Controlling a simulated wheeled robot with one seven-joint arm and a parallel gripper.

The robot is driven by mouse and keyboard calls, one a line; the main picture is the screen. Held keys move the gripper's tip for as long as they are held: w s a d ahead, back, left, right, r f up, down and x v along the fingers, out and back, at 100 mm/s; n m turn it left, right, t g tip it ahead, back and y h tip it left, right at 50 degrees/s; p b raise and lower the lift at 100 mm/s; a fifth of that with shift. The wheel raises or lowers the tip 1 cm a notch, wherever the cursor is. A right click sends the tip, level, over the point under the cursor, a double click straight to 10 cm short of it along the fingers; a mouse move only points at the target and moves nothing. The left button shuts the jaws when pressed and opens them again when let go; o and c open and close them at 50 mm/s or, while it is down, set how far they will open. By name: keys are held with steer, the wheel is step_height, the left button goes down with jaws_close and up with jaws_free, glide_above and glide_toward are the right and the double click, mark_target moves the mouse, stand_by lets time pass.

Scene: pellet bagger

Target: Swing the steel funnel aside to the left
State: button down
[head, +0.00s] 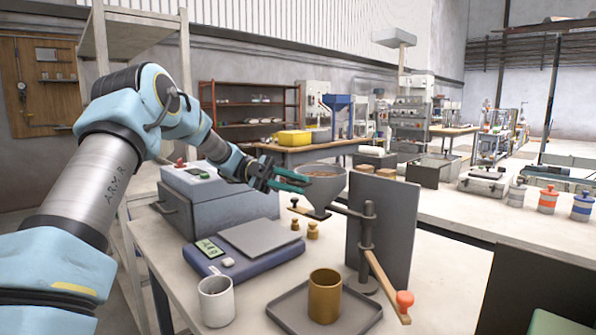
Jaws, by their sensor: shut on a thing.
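The steel funnel (328,192) is a grey bowl with brown contents at the middle of the head view. It stands above the bench, borne by a side bracket from a dark upright post (367,235). A small slide plate with a dark knob (294,202) sits under it at the left. My gripper (303,181) reaches in from the left with teal fingers and is shut on the funnel's left rim. The exact contact is small and partly hidden by the fingers.
A blue scale (228,262), two brass weights (313,231) and a grey machine (205,205) stand left of the post. A white cup (216,301) and a brown cup (324,297) on a tray (290,312) stand in front. A dark panel (395,225) stands at right, beside a red-knobbed lever (404,299).

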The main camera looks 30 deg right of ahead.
steer(key=shift+w+d+f+y+p, duration=0.25)
steer(key=shift+f+y+p, duration=0.1)
steer(key=shift+y, duration=0.05)
steer(key=shift+f, duration=0.1)
steer(key=c, duration=0.9)
jaws_free()
steer(key=shift+d+m, duration=0.1)
steer(key=shift+m, duration=0.2)
steer(key=shift+w+r, duration=0.1)
steer(key=shift+r, duration=0.15)
steer(key=shift+p+v, duration=0.35)
steer(key=shift+v, duration=3.35)
steer(key=shift+f, duration=0.2)
